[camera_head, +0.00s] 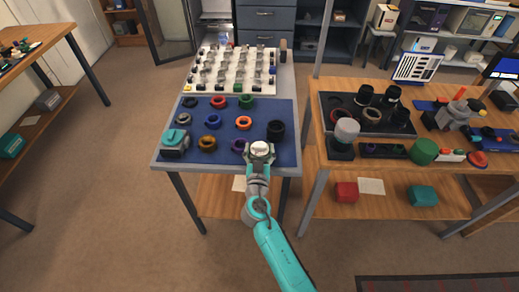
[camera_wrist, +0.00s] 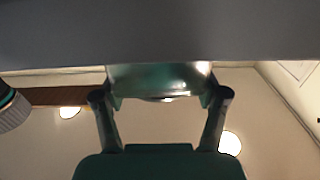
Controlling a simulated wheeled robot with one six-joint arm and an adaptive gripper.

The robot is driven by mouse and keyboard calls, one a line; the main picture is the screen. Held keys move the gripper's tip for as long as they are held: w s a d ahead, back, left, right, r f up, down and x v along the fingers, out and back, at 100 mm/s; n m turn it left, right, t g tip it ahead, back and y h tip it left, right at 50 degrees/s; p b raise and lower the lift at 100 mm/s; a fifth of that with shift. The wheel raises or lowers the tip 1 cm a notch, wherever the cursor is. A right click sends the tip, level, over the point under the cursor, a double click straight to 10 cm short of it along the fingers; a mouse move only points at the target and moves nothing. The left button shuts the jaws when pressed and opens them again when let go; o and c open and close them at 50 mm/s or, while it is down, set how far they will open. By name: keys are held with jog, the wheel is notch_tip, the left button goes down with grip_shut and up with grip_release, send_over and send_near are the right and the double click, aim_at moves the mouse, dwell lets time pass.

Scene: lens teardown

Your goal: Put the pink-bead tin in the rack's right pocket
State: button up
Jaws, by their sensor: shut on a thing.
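My gripper (camera_head: 259,155) is at the front edge of the blue mat, near its right corner, in the head view. It is shut on a small round tin (camera_head: 260,147) with a pale top. In the wrist view, the two fingers of my gripper (camera_wrist: 160,95) stand on either side of the tin (camera_wrist: 160,78), which looks shiny and greenish. No pink beads can be made out, so I cannot tell the tin's contents. A dark tray with pockets (camera_head: 325,124) stands on the right table and holds black lens parts; I cannot tell whether it is the rack.
The blue mat (camera_head: 224,150) bears several coloured rings, a teal device (camera_head: 174,143) and a black cup (camera_head: 276,130). A white board (camera_head: 198,88) with small parts lies behind. A white-topped cylinder (camera_head: 346,131) stands at the right table's near left. Floor shows between the tables.

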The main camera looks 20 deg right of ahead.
jog(key=o, duration=1.1)
jog(key=shift+f, duration=0.1)
jog(key=shift+o, duration=0.2)
jog(key=v, duration=1.2)
